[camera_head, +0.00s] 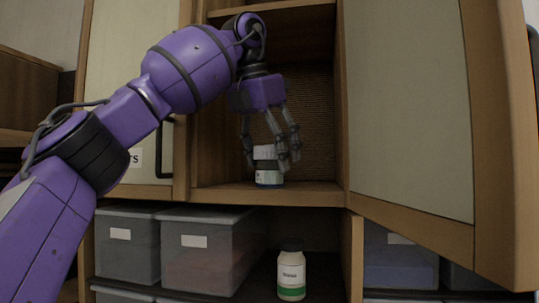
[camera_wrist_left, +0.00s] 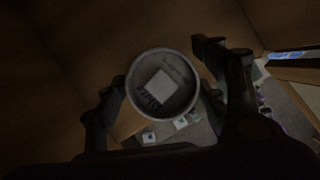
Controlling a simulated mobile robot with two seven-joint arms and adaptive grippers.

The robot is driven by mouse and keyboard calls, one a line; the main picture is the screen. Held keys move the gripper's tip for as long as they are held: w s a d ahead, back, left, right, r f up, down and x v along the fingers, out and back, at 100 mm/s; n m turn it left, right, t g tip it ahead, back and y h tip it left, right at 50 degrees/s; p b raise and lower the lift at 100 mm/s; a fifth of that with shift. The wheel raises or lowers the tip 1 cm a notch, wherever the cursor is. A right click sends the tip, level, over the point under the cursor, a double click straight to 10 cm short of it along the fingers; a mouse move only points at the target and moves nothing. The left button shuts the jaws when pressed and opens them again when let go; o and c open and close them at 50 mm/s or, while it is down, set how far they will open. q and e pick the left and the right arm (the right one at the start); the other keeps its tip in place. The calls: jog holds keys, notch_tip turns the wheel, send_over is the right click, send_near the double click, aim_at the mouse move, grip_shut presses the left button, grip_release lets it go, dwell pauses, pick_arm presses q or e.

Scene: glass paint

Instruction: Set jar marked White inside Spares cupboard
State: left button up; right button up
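A short jar (camera_head: 268,178) with a white upper part and a dark lower band stands on the floor of an open cupboard (camera_head: 315,195), near its front edge. No readable name shows on it. My left gripper (camera_head: 268,158) points down from above, with its fingers on either side of the jar. In the left wrist view the jar's round top (camera_wrist_left: 172,72) shows between the spread fingers of my gripper (camera_wrist_left: 160,75), with a gap on the right; contact on the left is unclear. No sign naming the open cupboard is visible. My right gripper is out of view.
The cupboard's door (camera_head: 408,100) stands open at the right. A closed door (camera_head: 122,80) at the left bears a sign partly hidden by my arm, ending in "TS". Below are lidded grey bins (camera_head: 200,270) and a white bottle (camera_head: 291,272) with a dark cap and green band.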

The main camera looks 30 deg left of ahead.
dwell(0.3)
pick_arm(q)
jog(key=v, duration=1.2)
dwell(0.4)
